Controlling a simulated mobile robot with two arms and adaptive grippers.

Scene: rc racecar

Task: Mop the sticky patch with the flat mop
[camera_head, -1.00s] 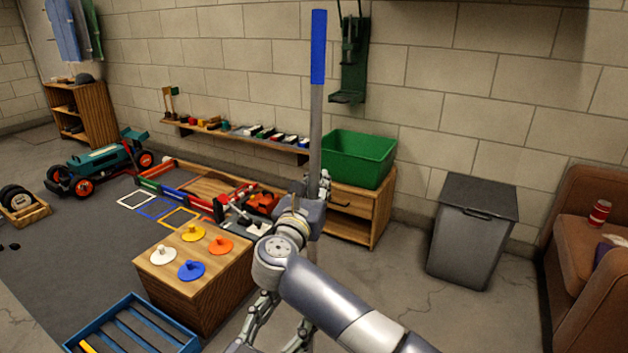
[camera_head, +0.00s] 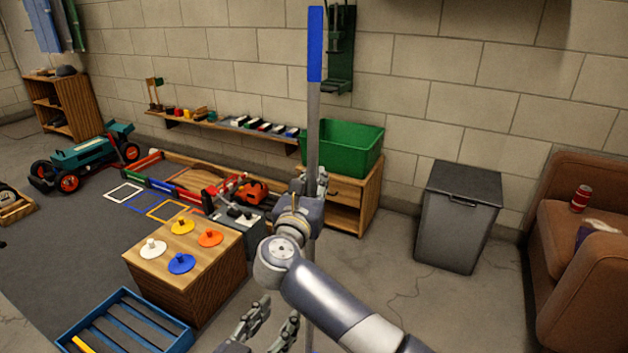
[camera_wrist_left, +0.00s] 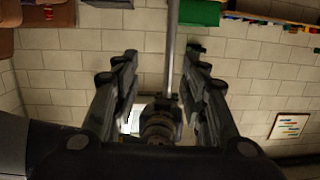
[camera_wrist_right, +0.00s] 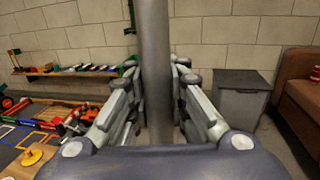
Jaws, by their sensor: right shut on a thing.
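The flat mop's upright pole (camera_head: 314,130) is grey with a blue grip at the top. My right gripper (camera_head: 312,188) is shut on the pole, which also fills the middle of the right wrist view (camera_wrist_right: 155,70). A sliver of blue shows at the pole's foot at the bottom edge; the mop head is otherwise out of view. My left gripper (camera_head: 272,325) is open and empty, low and left of the pole. In the left wrist view its fingers (camera_wrist_left: 165,85) are spread, with the pole beyond them. I cannot see the sticky patch.
A wooden block with colored discs (camera_head: 190,270) and a blue slatted tray (camera_head: 170,325) stand left. A drawer cabinet (camera_head: 370,200) holds a green bin (camera_head: 350,150). A grey trash bin (camera_head: 458,225) and brown sofa (camera_head: 560,260) are right. Floor between them is clear.

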